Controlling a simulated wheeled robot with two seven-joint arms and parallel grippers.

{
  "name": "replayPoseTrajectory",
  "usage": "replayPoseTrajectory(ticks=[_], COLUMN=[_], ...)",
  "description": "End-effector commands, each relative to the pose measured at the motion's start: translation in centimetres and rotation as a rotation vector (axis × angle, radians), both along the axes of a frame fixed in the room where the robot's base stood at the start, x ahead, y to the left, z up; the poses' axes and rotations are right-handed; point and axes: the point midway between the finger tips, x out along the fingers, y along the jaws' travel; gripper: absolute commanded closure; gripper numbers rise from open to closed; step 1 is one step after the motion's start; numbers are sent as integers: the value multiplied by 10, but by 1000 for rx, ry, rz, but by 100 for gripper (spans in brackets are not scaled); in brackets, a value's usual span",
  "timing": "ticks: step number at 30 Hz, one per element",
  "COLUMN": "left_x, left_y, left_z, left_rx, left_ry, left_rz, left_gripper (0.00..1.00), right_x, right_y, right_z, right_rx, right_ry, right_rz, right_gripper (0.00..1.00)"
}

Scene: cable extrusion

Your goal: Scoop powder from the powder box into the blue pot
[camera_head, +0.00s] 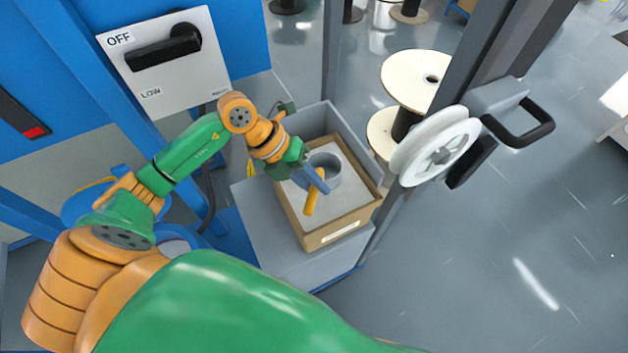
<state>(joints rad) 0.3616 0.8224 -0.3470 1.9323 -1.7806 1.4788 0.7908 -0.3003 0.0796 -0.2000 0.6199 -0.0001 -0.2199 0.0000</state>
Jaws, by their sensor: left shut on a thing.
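The powder box (345,229) is an open cardboard box with pale powder (292,207) inside, standing on a grey stand. My left gripper (315,181) is over the box, shut on the scoop's orange handle (310,204). The scoop's round grey cup (326,167) is over the powder; whether it touches the powder or holds any is unclear. A round blue thing (88,207) with a yellow edge, perhaps the blue pot or its lid, is partly hidden behind my left arm. A blue-rimmed round shape (178,239) shows below the arm. My right gripper is not in view.
A blue machine with a switch panel (168,60) marked OFF and LOW stands behind my left arm. A grey wall (322,117) borders the box's far side. A white spool (436,146) on a grey post is right of the box. Cable reels (413,80) stand behind.

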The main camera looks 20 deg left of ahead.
Motion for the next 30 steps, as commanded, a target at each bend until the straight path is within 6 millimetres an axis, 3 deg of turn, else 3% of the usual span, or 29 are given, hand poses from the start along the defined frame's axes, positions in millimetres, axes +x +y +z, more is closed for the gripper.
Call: replayPoseTrajectory(ticks=[1,11,19,30], left_x=[0,0,0,0], left_y=[0,0,0,0], left_z=[-7,-6,-18,-17], left_rx=[-1,-1,0,-1], left_ry=[-1,-1,0,-1], left_rz=[1,-1,-1,-1], left_gripper=[100,100,100,100], right_x=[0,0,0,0], right_y=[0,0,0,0], right_z=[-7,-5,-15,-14], right_rx=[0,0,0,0], right_ry=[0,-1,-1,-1], right_rz=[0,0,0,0], right_gripper=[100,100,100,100])
